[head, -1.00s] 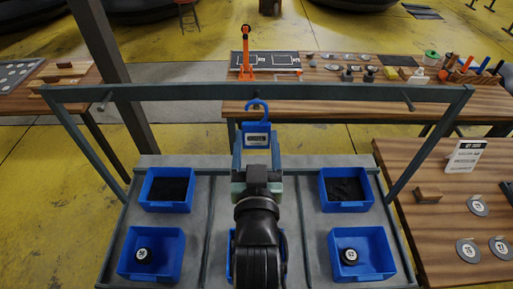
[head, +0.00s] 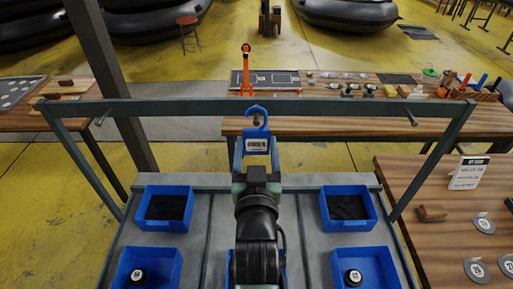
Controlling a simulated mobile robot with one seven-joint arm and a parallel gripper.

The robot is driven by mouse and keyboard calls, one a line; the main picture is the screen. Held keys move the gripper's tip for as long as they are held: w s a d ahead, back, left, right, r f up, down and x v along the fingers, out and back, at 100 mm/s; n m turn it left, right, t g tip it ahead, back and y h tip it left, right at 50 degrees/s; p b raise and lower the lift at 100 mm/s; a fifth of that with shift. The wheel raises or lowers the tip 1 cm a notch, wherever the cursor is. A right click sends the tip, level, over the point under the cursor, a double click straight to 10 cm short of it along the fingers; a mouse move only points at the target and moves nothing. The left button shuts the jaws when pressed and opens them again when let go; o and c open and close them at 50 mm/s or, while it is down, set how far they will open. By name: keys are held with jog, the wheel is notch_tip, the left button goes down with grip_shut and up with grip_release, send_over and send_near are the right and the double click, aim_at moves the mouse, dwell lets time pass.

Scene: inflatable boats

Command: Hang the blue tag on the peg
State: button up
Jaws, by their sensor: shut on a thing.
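The blue tag (head: 256,146) has a white label and an open hook at its top. My gripper (head: 257,164) is shut on the tag's lower part and holds it upright at the middle of the rail. The hook overlaps the dark green rail (head: 180,107) in the picture. A dark peg end (head: 257,121) shows inside the hook's curve. I cannot tell whether the hook is around this peg or only in front of it. Two more bare pegs stick out, a left peg (head: 103,118) and a right peg (head: 411,118).
Below the rail, blue bins (head: 164,226) stand on a grey bench; two front bins hold round black pieces. A wooden table (head: 440,185) with a sign and discs is at right. Another table with tools stands behind. A post (head: 108,80) rises at left.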

dwell(0.4)
jog(key=o, duration=1.5)
jog(key=shift+s+f, duration=0.1)
jog(key=shift+s, duration=0.5)
jog(key=s+b, duration=0.4)
jog(key=s, duration=0.8)
jog(key=shift+w, duration=0.1)
